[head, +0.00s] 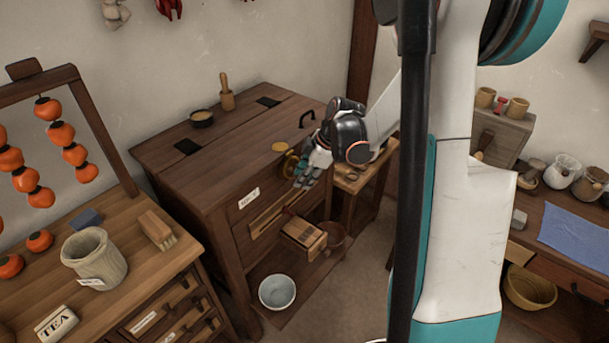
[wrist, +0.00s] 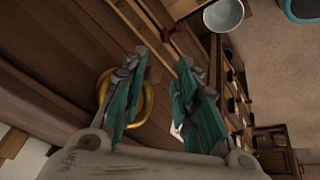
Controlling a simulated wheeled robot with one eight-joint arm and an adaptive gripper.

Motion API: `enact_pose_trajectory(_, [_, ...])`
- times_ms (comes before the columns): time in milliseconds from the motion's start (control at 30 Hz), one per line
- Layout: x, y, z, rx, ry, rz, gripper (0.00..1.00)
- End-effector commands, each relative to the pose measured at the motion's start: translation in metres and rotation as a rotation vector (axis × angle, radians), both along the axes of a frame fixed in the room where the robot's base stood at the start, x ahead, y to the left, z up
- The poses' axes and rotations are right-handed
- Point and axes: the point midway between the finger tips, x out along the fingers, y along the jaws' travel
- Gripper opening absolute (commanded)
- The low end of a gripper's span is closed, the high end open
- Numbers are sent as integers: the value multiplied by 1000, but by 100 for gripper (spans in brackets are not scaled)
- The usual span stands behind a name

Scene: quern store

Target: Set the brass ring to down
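The brass ring (head: 288,165) is on the front of the dark wooden cabinet (head: 225,180), at its upper right, just left of my gripper (head: 308,172). In the wrist view the brass ring (wrist: 149,103) lies behind my left-hand finger, which hides part of it. In that view my gripper (wrist: 160,85) has its two teal fingers apart, with nothing held between them. I cannot tell whether a finger touches the ring or passes through it. Which way the ring is set is not clear.
A small wooden box-like drawer (head: 303,235) juts from the cabinet front below. A pale bowl (head: 277,292) stands on the low shelf. A table with a jar (head: 94,257) and brush (head: 158,229) is at left. A desk with a blue cloth (head: 577,238) is at right.

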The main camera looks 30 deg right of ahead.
Motion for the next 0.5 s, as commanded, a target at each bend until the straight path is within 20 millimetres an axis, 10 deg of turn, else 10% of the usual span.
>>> enact_pose_trajectory(500, [-27, -19, 72, 1, 0, -2, 25])
